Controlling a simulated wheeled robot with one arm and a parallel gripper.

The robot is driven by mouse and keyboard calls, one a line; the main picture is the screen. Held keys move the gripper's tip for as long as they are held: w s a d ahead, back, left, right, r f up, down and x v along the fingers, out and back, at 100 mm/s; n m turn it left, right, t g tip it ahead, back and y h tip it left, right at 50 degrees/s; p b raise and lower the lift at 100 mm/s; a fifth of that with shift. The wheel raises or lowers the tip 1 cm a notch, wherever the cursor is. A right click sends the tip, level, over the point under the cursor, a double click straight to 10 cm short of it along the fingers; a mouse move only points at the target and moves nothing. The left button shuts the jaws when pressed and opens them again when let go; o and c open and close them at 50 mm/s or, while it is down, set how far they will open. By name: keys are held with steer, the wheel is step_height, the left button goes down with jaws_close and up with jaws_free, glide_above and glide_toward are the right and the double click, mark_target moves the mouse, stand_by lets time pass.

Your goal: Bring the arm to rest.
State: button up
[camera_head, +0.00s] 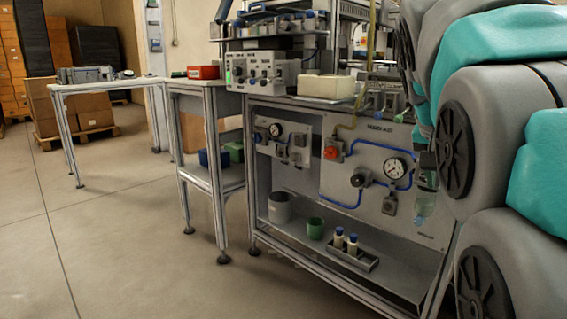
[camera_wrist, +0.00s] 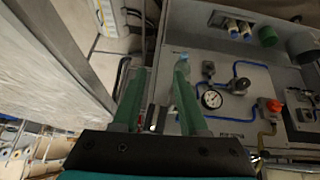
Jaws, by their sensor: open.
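My arm (camera_head: 490,130), grey and teal, fills the right side of the head view, folded close to the camera. My gripper (camera_wrist: 160,72) shows in the wrist view with two green fingers spread apart and nothing between them. The gripper is in front of the workstation's panel (camera_wrist: 225,65), which carries a gauge (camera_wrist: 211,99) and blue tubing. I cannot tell the distance from the fingers to the panel.
The workstation's lower shelf (camera_head: 330,255) holds a grey cup (camera_head: 279,208), a green cup (camera_head: 315,229) and a rack with white bottles (camera_head: 345,243). A side table (camera_head: 205,83) bears a red box (camera_head: 203,72). Open floor (camera_head: 120,250) lies at the left.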

steer(key=s+a+f+n+g+y+p, duration=0.1)
steer(key=s+a+f+n+g+p, duration=0.1)
steer(key=s+f, duration=0.5)
steer(key=s+a+f+n+g+y+p, duration=0.2)
steer(key=s+a+f, duration=0.5)
steer(key=s, duration=0.4)
steer(key=s+a+f+n+g+y+p, duration=0.1)
steer(key=s+a+f+n+p, duration=0.3)
steer(key=s+f, duration=0.4)
steer(key=shift+s+a+n+g+y, duration=0.35)
steer(key=shift+s+a+g, duration=0.2)
steer(key=shift+s, duration=0.35)
